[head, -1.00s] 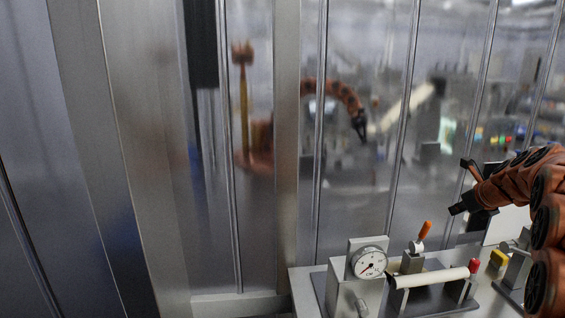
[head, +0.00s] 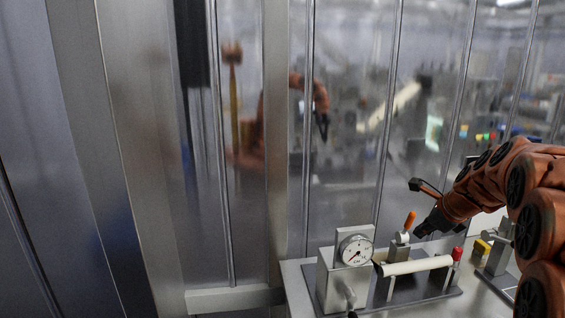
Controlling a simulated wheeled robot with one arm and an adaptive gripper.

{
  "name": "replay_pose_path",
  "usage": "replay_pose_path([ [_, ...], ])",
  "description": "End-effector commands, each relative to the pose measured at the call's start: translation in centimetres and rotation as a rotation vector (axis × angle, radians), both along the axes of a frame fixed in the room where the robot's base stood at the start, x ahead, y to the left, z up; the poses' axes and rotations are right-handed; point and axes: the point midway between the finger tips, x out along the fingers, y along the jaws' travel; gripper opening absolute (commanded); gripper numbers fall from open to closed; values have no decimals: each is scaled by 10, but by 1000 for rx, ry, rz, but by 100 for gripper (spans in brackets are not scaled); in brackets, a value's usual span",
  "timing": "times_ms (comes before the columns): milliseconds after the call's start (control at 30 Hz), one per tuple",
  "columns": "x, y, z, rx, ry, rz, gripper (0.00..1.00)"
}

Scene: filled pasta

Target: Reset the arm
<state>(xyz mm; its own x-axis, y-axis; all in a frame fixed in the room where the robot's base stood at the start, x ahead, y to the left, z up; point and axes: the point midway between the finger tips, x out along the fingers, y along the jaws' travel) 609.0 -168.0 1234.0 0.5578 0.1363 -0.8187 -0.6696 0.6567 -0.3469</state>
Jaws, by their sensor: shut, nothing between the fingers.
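My gripper (head: 424,231) is at the right of the head view, at the end of my orange arm. It is dark, small and angled down to the left, shut with nothing in it. It hangs above the bench, close in the picture to an orange-handled lever (head: 409,221); I cannot tell whether they touch. A pale cylinder (head: 415,265) lies across a metal fixture below it. A round white dial gauge (head: 356,250) sits on a grey block to the left. My arm hides part of the bench at the right.
A red-capped part (head: 457,254) stands at the cylinder's right end, and a yellow part (head: 482,247) is farther right. A metal-framed, reflective wall (head: 345,150) rises behind the bench (head: 290,270). The left side holds tall metal panels (head: 80,150).

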Motion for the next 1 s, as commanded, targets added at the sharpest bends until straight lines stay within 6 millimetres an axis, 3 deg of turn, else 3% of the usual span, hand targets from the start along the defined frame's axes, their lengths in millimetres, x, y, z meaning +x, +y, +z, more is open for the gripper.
replay_pose_path([
  [200, -68, 67, -19, -183, 78, 388, 0],
  [500, -187, 136, -55, -393, 174, 1007, 0],
  [733, -286, 164, -82, -508, 216, 1505, 0],
  [900, -356, 169, -102, -551, 235, 1865, 0],
  [1000, -385, 167, -110, -568, 236, 2031, 0],
])
